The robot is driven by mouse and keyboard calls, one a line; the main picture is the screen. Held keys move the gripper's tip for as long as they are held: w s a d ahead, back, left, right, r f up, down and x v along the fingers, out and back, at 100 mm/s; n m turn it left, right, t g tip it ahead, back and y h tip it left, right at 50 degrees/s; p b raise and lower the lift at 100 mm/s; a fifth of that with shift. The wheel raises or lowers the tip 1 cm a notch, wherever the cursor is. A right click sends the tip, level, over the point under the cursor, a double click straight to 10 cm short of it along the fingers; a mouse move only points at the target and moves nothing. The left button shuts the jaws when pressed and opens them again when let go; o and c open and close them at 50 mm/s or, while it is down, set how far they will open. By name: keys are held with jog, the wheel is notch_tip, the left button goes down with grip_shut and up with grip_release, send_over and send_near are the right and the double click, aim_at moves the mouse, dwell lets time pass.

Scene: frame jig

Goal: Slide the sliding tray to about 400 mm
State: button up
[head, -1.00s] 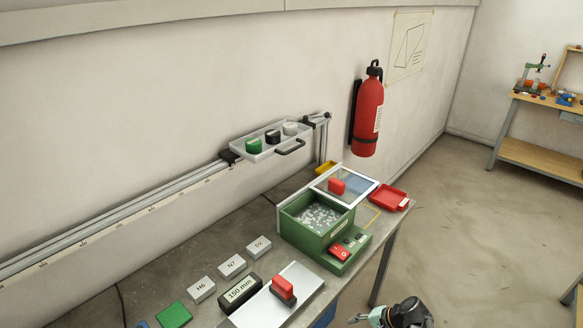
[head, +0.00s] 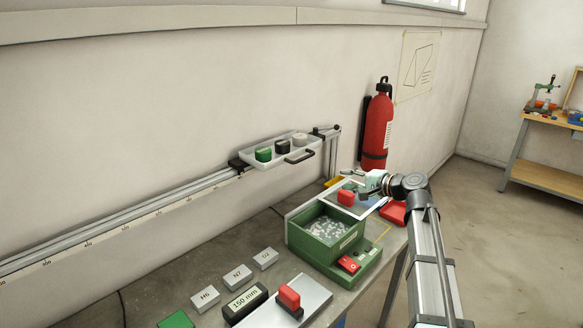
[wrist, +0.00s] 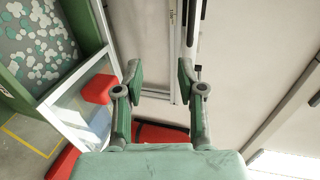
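The sliding tray (head: 247,163) is a pale shallow tray with a black handle (head: 300,157) on its front. It sits near the right end of the wall rail (head: 130,215) and carries a green, a black and a white block. A printed scale (head: 150,211) runs below the rail; I cannot read its figures surely. My gripper (head: 350,177) is to the right of the tray and apart from its handle, above the lidded end of the green box. In the wrist view my gripper (wrist: 158,80) shows two separated fingers with nothing between them.
The wall along the rail left of the tray is clear.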

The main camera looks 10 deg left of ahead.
aim_at(306, 158)
notch_tip(306, 158, up, 5)
jog(key=w+a, duration=0.1)
jog(key=a, duration=0.1)
jog(key=shift+y, duration=0.3)
jog(key=p+x, duration=0.4)
jog(key=x, duration=1.1)
jog(key=shift+w+a, duration=0.2)
jog(key=shift+w, duration=0.1)
jog(key=shift+w+a+f+p, duration=0.3)
jog(key=shift+w+a+p, duration=0.1)
jog(key=shift+a, duration=0.2)
jog(key=shift+s, duration=0.1)
grip_shut()
